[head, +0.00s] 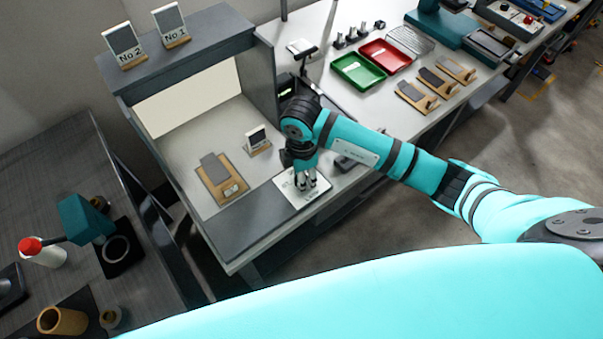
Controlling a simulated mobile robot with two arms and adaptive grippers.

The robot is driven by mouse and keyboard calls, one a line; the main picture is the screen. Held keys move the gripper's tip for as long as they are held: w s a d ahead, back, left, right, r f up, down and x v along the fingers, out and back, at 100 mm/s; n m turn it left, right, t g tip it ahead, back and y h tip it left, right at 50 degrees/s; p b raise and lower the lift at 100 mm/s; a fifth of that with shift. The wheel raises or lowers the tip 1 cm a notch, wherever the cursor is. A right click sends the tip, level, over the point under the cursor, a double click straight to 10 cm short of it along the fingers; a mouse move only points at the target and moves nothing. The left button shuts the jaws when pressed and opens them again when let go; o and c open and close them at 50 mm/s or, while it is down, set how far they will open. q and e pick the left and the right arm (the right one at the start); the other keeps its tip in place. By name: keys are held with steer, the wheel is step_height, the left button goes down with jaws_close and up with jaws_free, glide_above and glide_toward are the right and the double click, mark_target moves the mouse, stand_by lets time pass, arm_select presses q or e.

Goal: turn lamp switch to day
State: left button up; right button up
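A pale flat panel (288,194) with small dark marks lies at the front of the booth's table; it may carry the lamp switch, but the switch itself and its setting cannot be made out. My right gripper (306,184) points down over this panel, at or just above its surface. Its fingers look close together, but they are too small to tell open from shut, and they hide part of the panel. My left gripper is out of view.
The lit booth (259,80) holds a wooden board with a grey sample (217,173) and a small stand (257,140). A green tray (358,71) and a red tray (386,56) lie to the right. A dark table (60,165) stands left.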

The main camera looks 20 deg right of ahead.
stand_by(0.4)
steer(key=o, duration=1.1)
steer(key=shift+o, duration=0.2)
step_height(320, 180, up, 12)
